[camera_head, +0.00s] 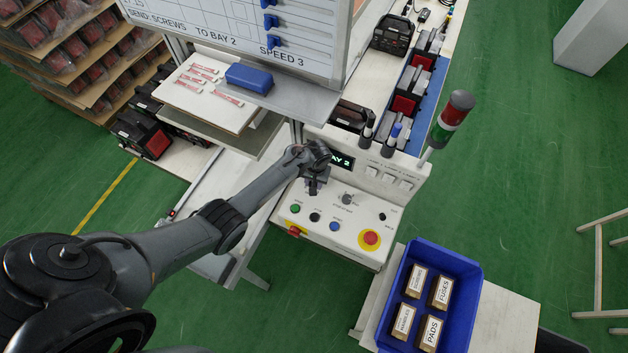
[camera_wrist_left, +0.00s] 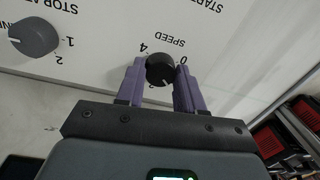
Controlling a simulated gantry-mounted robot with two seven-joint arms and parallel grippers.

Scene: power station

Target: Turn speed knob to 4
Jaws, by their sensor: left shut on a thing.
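The black speed knob (camera_wrist_left: 160,70) shows in the left wrist view on the white panel, beside the upside-down word SPEED. A "4" is visible to its left and a "0" to its right; a pale mark shows on its lower side. My left gripper (camera_wrist_left: 160,82) is shut on the knob, with one purple finger on each side. In the head view my left gripper (camera_head: 314,188) is at the left part of the control panel (camera_head: 345,242), and the knob is hidden there. My right gripper is not in view.
A second, grey knob (camera_wrist_left: 34,37) with marks 1 and 2 is beside it. Below are several push buttons and a red emergency stop (camera_head: 370,238). A display (camera_head: 342,161) reads BAY 2. The whiteboard (camera_head: 230,30) says SPEED 3. A blue bin (camera_head: 470,300) stands front right.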

